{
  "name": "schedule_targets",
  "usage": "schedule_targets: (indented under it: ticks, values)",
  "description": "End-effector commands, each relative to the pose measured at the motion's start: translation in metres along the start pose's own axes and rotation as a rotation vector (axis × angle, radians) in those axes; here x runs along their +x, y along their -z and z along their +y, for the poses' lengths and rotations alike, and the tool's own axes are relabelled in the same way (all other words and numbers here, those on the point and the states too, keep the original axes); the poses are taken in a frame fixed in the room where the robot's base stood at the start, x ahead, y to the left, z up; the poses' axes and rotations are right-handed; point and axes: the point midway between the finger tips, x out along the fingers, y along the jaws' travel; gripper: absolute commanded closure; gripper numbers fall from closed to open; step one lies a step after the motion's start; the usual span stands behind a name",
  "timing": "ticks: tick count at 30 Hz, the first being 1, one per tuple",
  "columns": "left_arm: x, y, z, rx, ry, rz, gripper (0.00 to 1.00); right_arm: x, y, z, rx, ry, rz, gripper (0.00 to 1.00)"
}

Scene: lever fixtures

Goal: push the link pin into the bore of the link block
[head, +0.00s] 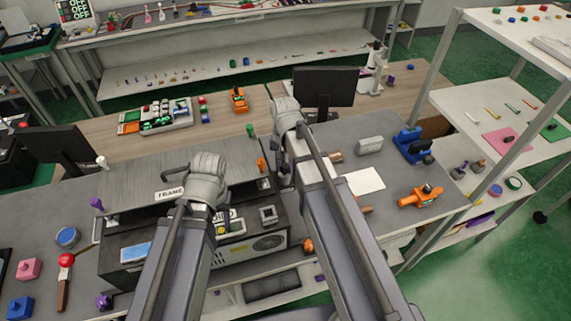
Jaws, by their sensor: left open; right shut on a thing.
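My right gripper (284,178) hangs below its grey wrist, left of the forearm, by the right end of the grey shelf unit. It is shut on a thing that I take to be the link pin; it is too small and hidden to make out. My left gripper (183,204) is open, mostly hidden by its own wrist, above the front of the unit. A small grey square block with a dark opening (268,214) sits on the unit's front, right of the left arm. I cannot tell whether it is the link block. The pin and bore are not clearly visible.
A black monitor (324,87) stands behind the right arm. A grey block (369,145), a blue fixture (411,145), an orange fixture (421,196) and a white sheet (364,181) are on the right of the table. A red-knobbed lever (66,262) is at left.

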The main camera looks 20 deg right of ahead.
Motion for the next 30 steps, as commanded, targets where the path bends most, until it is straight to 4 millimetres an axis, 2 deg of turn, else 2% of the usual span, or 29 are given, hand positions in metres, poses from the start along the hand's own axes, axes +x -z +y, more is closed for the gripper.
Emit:
schedule_targets:
  ticks: [1, 10, 30]
  values:
    - [-0.001, -0.007, -0.001, 0.002, 0.004, -0.014, 0.50, -0.001, 0.001, 0.002, 0.002, -0.004, 0.001, 1.00]
    - [-0.014, -0.004, -0.001, 0.002, 0.001, -0.011, 0.50, -0.014, 0.002, -0.001, 0.000, 0.001, 0.002, 1.00]
    - [-0.015, -0.001, -0.001, 0.002, -0.001, -0.009, 0.50, -0.015, 0.001, -0.003, 0.002, 0.002, -0.024, 1.00]
